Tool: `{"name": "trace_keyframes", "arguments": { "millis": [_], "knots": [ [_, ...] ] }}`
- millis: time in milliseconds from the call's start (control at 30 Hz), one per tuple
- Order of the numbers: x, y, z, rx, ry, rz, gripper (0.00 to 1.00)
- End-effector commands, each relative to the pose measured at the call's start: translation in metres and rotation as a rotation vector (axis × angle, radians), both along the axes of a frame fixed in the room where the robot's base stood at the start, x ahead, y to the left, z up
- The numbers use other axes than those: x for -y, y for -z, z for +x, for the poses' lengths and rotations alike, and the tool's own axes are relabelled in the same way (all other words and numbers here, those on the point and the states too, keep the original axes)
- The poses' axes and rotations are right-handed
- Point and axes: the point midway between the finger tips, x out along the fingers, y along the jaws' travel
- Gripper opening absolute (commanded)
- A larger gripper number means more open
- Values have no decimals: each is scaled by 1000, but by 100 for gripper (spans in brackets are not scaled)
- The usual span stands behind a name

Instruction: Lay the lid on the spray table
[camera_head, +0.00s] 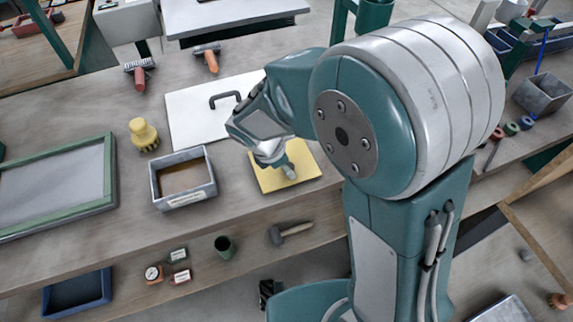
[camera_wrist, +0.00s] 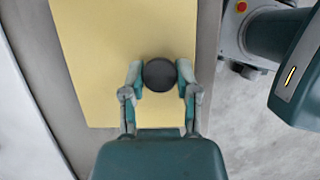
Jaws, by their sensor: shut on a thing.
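My gripper (camera_wrist: 159,78) is shut on a dark round thing (camera_wrist: 159,74), with one finger on each side of it. It looks like a small lid or a knob; I cannot tell which, or whether it is joined to the flat yellow square (camera_wrist: 105,60) beneath it. In the head view, my gripper (camera_head: 289,171) points down over the yellow square (camera_head: 307,172) near the bench's front edge, and the held thing is hidden. A white board (camera_head: 190,115) with a dark bent handle lies behind and to the left. I cannot tell which surface is the spray table.
A grey bin (camera_head: 183,199) and a yellow brush-like thing (camera_head: 144,135) stand left of my gripper. A green-framed screen (camera_head: 60,185) lies farther left. A hammer (camera_head: 290,233) and a green cup (camera_head: 224,246) are on the lower shelf. Bare bench shows between these things.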

Motion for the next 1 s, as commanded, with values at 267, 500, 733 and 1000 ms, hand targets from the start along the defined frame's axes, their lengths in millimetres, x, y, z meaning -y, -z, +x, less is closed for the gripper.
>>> {"name": "trace_keyframes", "arguments": {
  "millis": [267, 500, 733, 1000],
  "knots": [
    [-1, 1, 0, 1, -1, -1, 44],
    [0, 0, 0, 2, -1, 1, 74],
    [-1, -1, 0, 2, -1, 1, 74],
    [-16, -37, -3, 7, -4, 2, 74]
  ]
}}
